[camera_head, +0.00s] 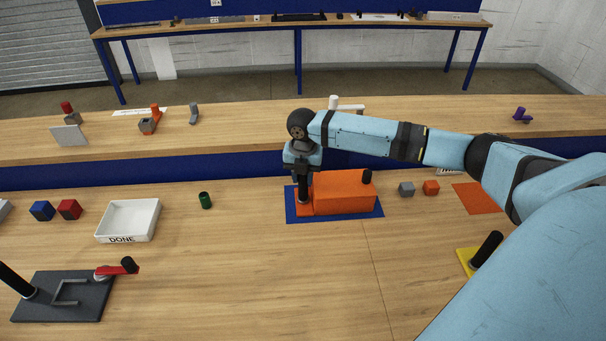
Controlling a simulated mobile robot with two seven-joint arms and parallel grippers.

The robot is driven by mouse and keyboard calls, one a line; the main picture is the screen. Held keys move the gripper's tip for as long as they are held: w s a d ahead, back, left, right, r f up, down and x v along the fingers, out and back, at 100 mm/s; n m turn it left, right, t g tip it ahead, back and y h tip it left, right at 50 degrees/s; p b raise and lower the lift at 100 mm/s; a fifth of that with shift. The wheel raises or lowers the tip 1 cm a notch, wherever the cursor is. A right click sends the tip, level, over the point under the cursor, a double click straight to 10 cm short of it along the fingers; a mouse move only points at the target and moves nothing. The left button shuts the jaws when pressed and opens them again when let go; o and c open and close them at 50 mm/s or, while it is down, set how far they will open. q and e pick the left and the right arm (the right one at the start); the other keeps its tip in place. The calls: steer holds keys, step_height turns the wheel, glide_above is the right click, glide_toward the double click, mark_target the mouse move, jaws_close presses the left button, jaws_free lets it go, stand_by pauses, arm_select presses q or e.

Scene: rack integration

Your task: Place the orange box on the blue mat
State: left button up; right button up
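The orange box (345,193) lies on the blue mat (292,217) in the middle of the table, with blue showing along its front, left and right. A black knob (367,176) stands up at the box's right end. My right arm reaches in from the right, and its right gripper (304,193) points down at the box's left end. The dark fingers appear to touch or meet the box there. The gap between them is too small to see, and they hide part of that end. My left gripper is not in view.
Small grey (406,189) and orange (431,187) cubes sit right of the mat. A dark fixture plate (50,309) lies front left. The table's front middle is clear.

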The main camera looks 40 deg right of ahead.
steer(key=o, duration=0.4)
steer(key=shift+o, duration=0.2)
steer(key=shift+r, duration=0.1)
step_height(320, 180, up, 12)
steer(key=shift+r, duration=0.1)
stand_by(0.5)
